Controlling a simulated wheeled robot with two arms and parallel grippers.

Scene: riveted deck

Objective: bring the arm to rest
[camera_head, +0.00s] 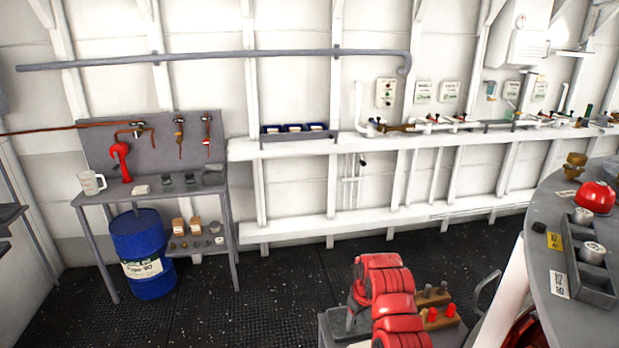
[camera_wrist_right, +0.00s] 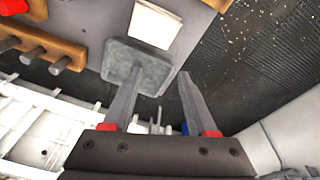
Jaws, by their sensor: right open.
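My right arm (camera_head: 385,290) shows as red segments at the bottom middle of the head view, over a small grey stand. In the right wrist view my right gripper (camera_wrist_right: 161,76) is open, with two grey fingers apart and nothing between them. A grey-green block (camera_wrist_right: 138,62) lies on the grey surface just past the fingertips, close to the left finger; I cannot tell whether they touch. In the head view the arm hides most of the gripper. My left gripper is not in view.
A wooden rack with pegs (camera_head: 437,297) sits right of my arm. A round grey table (camera_head: 570,315) with a red dome (camera_head: 595,196) stands at the right. A workbench (camera_head: 150,192) and blue drum (camera_head: 142,250) stand at the left. Dark floor (camera_head: 270,290) between is clear.

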